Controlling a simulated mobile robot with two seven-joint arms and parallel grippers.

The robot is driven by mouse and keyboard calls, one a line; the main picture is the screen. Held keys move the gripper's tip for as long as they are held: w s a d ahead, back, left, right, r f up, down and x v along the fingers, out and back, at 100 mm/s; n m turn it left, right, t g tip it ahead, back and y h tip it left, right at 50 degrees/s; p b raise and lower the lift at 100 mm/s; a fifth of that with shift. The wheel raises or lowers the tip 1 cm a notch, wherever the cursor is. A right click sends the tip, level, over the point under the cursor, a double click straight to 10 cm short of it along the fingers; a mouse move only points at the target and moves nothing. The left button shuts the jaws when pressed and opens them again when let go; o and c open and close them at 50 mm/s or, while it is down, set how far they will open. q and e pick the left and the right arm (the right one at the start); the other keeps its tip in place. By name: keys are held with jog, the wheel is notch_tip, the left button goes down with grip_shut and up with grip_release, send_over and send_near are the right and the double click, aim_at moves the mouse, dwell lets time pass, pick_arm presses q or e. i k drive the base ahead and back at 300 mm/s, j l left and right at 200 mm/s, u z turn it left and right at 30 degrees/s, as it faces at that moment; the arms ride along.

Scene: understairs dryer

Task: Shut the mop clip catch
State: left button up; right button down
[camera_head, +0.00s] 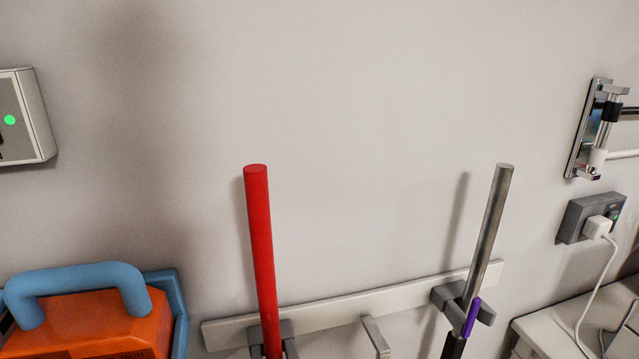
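A pale wall rail (340,308) carries two grey clips. The right clip (452,296) is around or against a metal-grey pole (487,235) that leans slightly right at its top. A purple catch (471,317) shows at the front of this clip, slanting upward; I cannot tell whether it is fully closed. The left clip (286,333) is at a red pole (260,255), with no purple piece visible on it. The mop head is out of view, so I cannot tell which pole is the mop. Neither of my grippers is in view.
A grey hook (375,336) sits on the rail between the poles. An orange box with a blue handle (75,282) stands at lower left. A socket with a white plug (597,226) and cord is at right, above a pale top (556,325). The wall above the rail is clear.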

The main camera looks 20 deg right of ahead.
aim_at(477, 302)
jog(key=l+z, duration=0.1)
jog(key=z, duration=0.3)
jog(key=k+l+z, duration=0.1)
jog(key=z, duration=0.35)
jog(key=l+z, duration=0.2)
jog(key=z, duration=0.2)
